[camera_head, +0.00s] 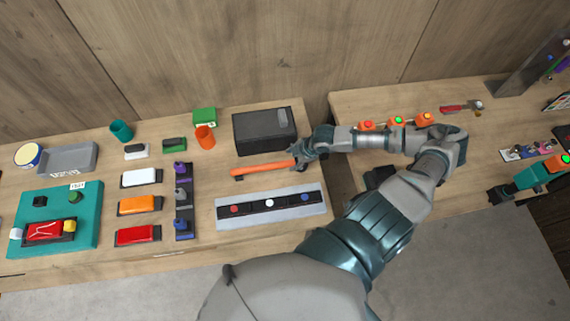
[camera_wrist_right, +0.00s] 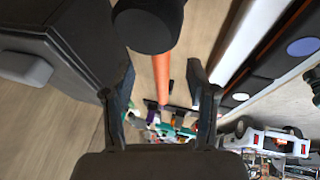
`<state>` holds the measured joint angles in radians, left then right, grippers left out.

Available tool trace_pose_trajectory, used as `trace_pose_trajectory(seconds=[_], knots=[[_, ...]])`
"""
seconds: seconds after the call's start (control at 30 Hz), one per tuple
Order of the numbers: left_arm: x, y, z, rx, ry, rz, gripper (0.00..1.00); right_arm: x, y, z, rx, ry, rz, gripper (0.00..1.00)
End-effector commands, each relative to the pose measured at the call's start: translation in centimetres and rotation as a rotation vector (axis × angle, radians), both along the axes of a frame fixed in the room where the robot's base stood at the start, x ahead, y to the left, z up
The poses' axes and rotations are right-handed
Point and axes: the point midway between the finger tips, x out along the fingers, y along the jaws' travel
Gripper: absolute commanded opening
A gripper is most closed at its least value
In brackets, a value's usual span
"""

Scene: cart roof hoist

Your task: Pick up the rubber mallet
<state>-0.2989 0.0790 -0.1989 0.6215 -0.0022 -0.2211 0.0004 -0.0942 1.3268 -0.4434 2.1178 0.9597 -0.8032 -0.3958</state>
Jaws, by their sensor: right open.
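The rubber mallet has an orange handle (camera_head: 262,168) lying on the left table, in front of a dark case. In the right wrist view its black head (camera_wrist_right: 148,25) is large at the top, and the orange handle (camera_wrist_right: 161,75) runs away from it between my fingers. In the head view the mallet's right end is hidden by my right gripper (camera_head: 301,157). The right gripper is open, with one finger on each side of the handle in the wrist view; I cannot tell whether they touch it. My left gripper is not in view.
The dark case (camera_head: 264,132) stands just behind the mallet. A grey panel with three round buttons (camera_head: 272,216) lies in front. Coloured blocks (camera_head: 138,204) and a teal tray (camera_head: 88,220) are farther left. A second table (camera_head: 350,98) stands right, past a gap.

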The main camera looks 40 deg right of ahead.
Motion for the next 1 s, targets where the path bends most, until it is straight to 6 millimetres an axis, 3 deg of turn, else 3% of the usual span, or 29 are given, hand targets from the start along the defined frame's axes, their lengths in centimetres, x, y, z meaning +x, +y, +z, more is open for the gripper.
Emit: trace_pose_trajectory(seconds=[0.1, 0.33, 0.6, 0.87, 0.9, 1.0], knots=[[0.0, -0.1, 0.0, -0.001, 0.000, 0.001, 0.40, 0.6, 0.2, -1.5, 0.002, 0.000, -0.004, 0.57], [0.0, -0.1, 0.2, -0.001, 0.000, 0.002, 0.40, 1.3, 0.6, -2.9, 0.003, 0.000, -0.002, 0.57], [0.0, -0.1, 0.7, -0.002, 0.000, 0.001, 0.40, 2.7, 1.7, -6.2, -0.002, -0.001, -0.002, 0.57], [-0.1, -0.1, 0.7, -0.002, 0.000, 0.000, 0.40, 2.8, 1.7, -6.8, -0.004, -0.001, 0.000, 0.57], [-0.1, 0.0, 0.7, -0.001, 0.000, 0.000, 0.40, 2.8, 1.6, -6.8, -0.003, 0.000, 0.001, 0.55], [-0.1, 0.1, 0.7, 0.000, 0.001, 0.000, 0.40, 2.8, 1.5, -6.8, -0.002, -0.001, 0.000, 0.30]])
